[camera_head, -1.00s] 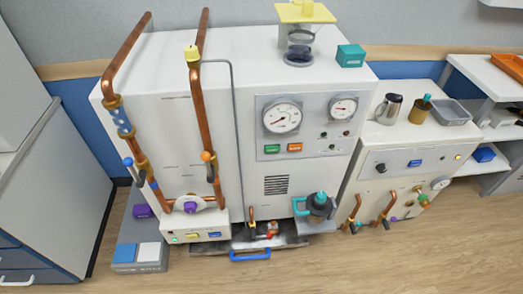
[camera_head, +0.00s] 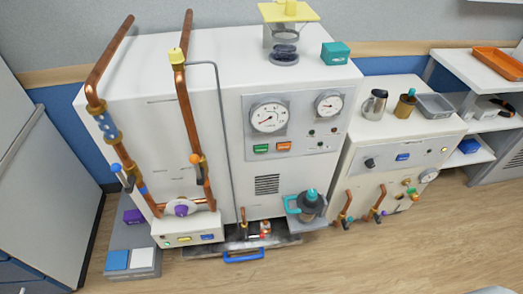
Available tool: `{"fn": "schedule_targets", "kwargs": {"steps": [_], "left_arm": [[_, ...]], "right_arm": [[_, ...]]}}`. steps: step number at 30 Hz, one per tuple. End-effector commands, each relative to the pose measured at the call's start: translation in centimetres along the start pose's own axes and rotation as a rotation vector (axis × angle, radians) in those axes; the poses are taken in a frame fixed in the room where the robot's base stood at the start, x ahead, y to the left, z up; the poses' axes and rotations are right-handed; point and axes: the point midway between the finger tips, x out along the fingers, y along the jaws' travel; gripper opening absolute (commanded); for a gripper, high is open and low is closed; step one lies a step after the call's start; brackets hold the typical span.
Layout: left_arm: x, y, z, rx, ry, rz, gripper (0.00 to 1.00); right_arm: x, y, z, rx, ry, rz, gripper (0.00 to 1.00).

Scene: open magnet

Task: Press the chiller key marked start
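A large white cabinet (camera_head: 215,190) stands in the middle, with two gauges over a green key (camera_head: 261,149) and an orange key (camera_head: 284,146). A lower white cabinet (camera_head: 350,185) to its right has a black knob (camera_head: 370,163), a blue key (camera_head: 403,157) and a small lit lamp (camera_head: 444,150). A small panel (camera_head: 188,240) at the large cabinet's lower left carries green, yellow and blue keys. The key lettering is too small to read, so I cannot tell which is marked start. Neither of my grippers is in view.
Copper pipes (camera_head: 186,120) with valves run up the large cabinet's left side. A grey step-like box (camera_head: 135,258) stands on the floor at left. A teal-handled vessel (camera_head: 308,205) juts out low in front. The wooden floor (camera_head: 390,260) before the right cabinet is clear.

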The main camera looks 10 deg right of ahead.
Motion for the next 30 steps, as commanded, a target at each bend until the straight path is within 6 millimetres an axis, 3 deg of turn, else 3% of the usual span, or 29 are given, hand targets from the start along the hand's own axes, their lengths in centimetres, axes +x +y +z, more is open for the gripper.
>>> {"fn": "schedule_targets", "kwargs": {"steps": [1,6,30], "left_arm": [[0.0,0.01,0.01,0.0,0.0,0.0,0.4],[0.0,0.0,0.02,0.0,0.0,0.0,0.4],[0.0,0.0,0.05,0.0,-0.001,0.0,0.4]], "right_arm": [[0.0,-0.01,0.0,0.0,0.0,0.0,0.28],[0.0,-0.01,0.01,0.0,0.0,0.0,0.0],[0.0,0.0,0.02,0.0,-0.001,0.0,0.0]]}}
